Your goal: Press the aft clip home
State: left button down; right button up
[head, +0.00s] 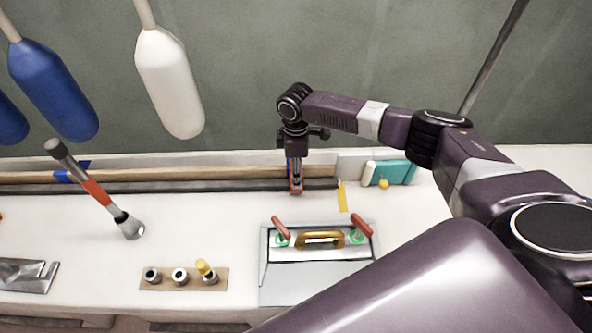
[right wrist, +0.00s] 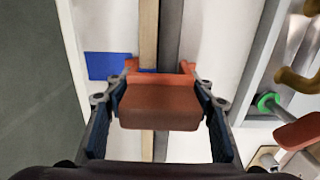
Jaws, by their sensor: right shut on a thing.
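My right gripper (head: 295,186) points down over the right part of the long rails along the wall. It is shut on an orange-red block-like clip (right wrist: 160,104), with one dark finger on each side. In the right wrist view the clip lies across the wooden rail (right wrist: 149,30) and the dark grey rail (right wrist: 170,35). Orange prongs show at its far side. Its underside is hidden, so I cannot tell how far it is seated. My left gripper is not in view.
A grey case (head: 318,273) with a gold handle and red levers stands in front of the gripper. A teal box (head: 397,173) and yellow tape (head: 343,197) lie to the right.

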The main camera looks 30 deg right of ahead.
jog(key=shift+s+f, duration=0.2)
jog(key=shift+f, duration=0.15)
jog(key=o, duration=1.6)
jog(key=shift+w, duration=0.15)
